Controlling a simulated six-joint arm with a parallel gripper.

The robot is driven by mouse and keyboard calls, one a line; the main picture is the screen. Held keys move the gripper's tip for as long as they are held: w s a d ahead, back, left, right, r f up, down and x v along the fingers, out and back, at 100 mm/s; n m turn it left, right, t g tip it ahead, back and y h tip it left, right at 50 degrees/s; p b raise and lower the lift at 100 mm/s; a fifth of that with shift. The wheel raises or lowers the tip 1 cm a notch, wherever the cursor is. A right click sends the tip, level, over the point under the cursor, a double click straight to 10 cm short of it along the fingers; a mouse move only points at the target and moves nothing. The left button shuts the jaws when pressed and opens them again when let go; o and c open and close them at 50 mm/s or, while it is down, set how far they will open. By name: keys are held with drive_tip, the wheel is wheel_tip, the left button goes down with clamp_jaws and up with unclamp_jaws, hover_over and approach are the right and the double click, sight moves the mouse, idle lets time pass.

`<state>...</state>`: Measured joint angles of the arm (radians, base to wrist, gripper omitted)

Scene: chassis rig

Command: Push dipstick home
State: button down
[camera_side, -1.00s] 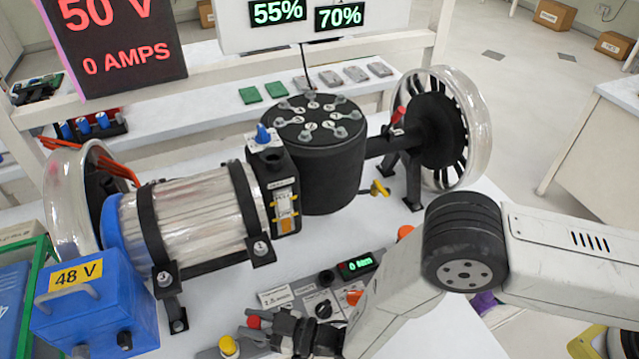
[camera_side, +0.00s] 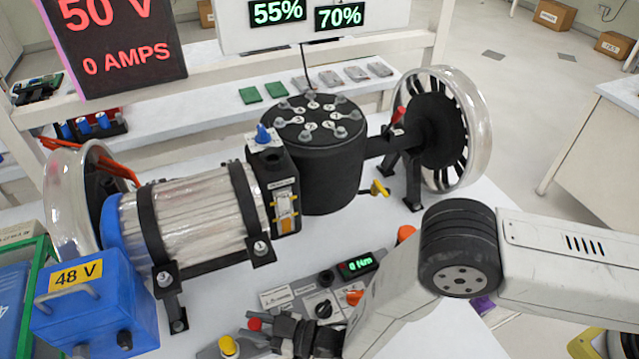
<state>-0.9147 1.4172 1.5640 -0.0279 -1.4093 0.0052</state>
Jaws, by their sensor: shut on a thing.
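A small yellow-handled piece (camera_side: 378,188), which looks like the dipstick, sticks out low on the right side of the black ribbed drum (camera_side: 325,165). How far in it sits is hard to tell. My gripper (camera_side: 285,335) is dark and low in the picture, over the front of the bench, well apart from the yellow handle. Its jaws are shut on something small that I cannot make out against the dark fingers.
The motor (camera_side: 190,215) and blue 48 V box (camera_side: 90,305) stand left. Clear wheels flank the rig. A 0 Nm display (camera_side: 360,264), an orange knob (camera_side: 355,297), a red button (camera_side: 254,324) and a yellow button (camera_side: 229,345) crowd around my gripper. White bench shows right of the drum.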

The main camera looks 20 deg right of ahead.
drive_tip(key=shift+f, duration=0.65)
idle(0.8)
drive_tip(key=shift+c, duration=1.6)
unclamp_jaws()
drive_tip(key=shift+d, duration=0.1)
drive_tip(key=v, duration=0.7)
drive_tip(key=shift+s+d, duration=0.25)
